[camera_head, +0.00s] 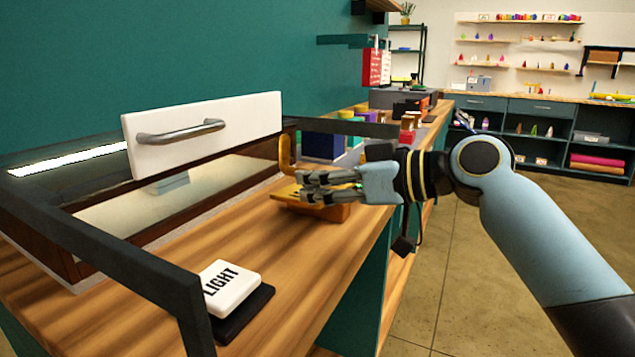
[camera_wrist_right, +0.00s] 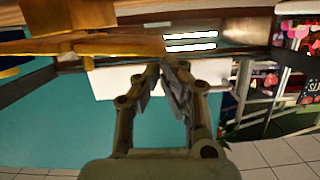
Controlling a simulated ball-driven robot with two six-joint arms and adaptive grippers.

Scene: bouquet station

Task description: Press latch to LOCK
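A yellow-orange latch-like part (camera_head: 284,153) stands at the far end of the case, with an orange base (camera_head: 322,211) on the wooden counter. I cannot read any LOCK mark on it. My right gripper (camera_head: 301,187) reaches in from the right, its fingers pointing left, in front of and over this orange part. Contact cannot be told. In the right wrist view a yellow bar (camera_wrist_right: 100,46) lies across the upper left, close to the fingertips (camera_wrist_right: 160,68), which come together with nothing seen between them. My left gripper is not in view.
A dark-framed case with a white handled panel (camera_head: 205,130) stands on the counter (camera_head: 150,312). A white LIGHT button (camera_head: 230,287) sits near the front. Coloured boxes crowd the counter beyond. Open floor (camera_head: 450,260) lies to the right.

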